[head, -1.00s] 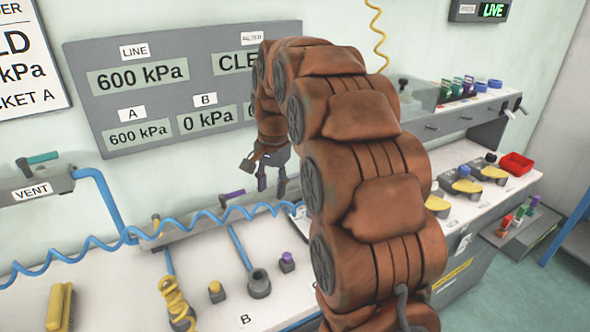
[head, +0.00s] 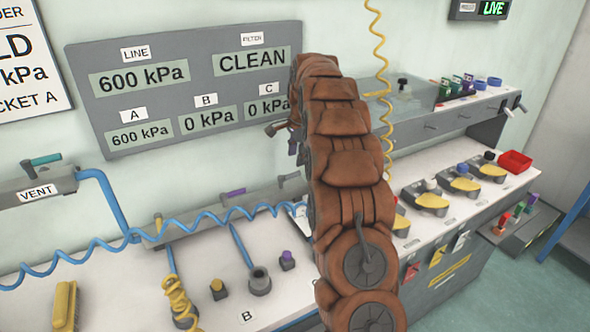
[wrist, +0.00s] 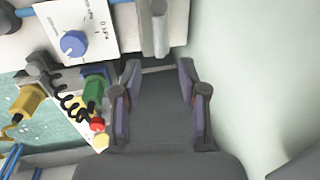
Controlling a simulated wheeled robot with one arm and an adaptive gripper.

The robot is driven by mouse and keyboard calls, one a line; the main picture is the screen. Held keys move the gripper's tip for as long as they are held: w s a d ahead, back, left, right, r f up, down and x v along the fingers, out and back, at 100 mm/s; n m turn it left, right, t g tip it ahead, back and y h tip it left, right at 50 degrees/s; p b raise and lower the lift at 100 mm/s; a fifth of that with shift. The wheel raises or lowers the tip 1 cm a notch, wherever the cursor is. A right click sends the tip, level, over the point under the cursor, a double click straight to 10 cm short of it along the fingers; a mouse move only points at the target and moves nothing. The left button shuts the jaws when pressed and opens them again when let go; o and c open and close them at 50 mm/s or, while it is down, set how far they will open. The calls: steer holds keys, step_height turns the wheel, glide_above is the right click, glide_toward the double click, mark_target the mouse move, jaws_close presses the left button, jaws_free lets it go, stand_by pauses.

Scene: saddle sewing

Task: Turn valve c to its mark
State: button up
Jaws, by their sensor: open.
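The manifold bar (head: 205,212) runs along the back of the bench in the head view. It carries a purple lever (head: 233,192) and, further right, a grey lever (head: 289,178), which seems to be valve c; its mark cannot be made out. In the wrist view a pale grey rod-like handle (wrist: 160,32) stands just beyond my fingertips, perhaps the same lever. My gripper (wrist: 160,70) is open, with nothing between its fingers. In the head view it is mostly hidden behind my arm, above the grey lever. The wall panel (head: 185,85) reads 0 kPa for C.
A blue knob (wrist: 74,43) on a white dial plate sits left of my gripper in the wrist view, above green and yellow connectors. A coiled blue hose (head: 120,238) crosses the bench. A yellow coiled hose (head: 380,90) hangs right of my arm. The wall is close behind.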

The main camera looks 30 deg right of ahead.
mark_target(294, 173)
steer(key=f+p, duration=0.1)
steer(key=f, duration=0.2)
steer(key=w+f+p, duration=0.1)
steer(key=f, duration=0.2)
steer(key=shift+w+f, duration=0.15)
steer(key=shift+f, duration=0.2)
steer(key=shift+c, duration=0.2)
jaws_close()
